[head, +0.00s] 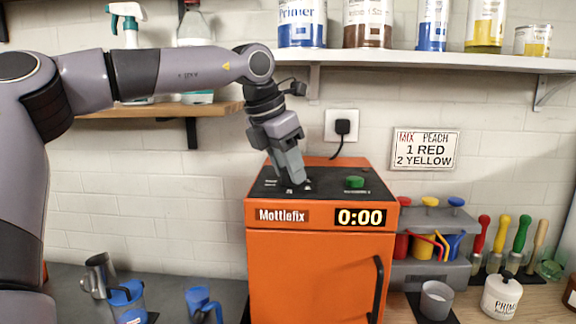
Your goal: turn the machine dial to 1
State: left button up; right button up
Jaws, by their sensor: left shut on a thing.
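The orange Mottlefix machine (318,265) stands at the middle of the head view. Its black top panel (328,186) carries white markings and a green button (354,182). The front display reads 0:00. My left gripper (295,181) points down onto the left part of the top panel and is shut on the dial, which is mostly hidden behind the fingers. I cannot read which mark the dial points to. My right gripper is not in view.
Paint cans (368,22) stand on the white shelf (420,61) above. A wooden shelf (165,108) is behind my left arm. A blue cup (128,302) stands left of the machine; a grey rack (433,272) and a white pot (501,297) stand right.

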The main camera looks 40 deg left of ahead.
pick_arm(q)
jog(key=m+h, duration=0.1)
jog(key=m, duration=0.2)
jog(key=m+h, duration=0.1)
jog(key=m, duration=0.2)
jog(key=shift+w+a+r+g, duration=0.1)
jog(key=shift+a+g, duration=0.05)
jog(key=shift+g, duration=0.25)
jog(key=m+g+h, duration=0.1)
jog(key=m, duration=0.3)
jog(key=shift+w+m, duration=0.1)
jog(key=shift+m, duration=0.3)
jog(key=shift+g+h, duration=0.3)
jog(key=o, duration=1)
jog(key=shift+a, duration=0.1)
jog(key=shift+v, duration=3.55)
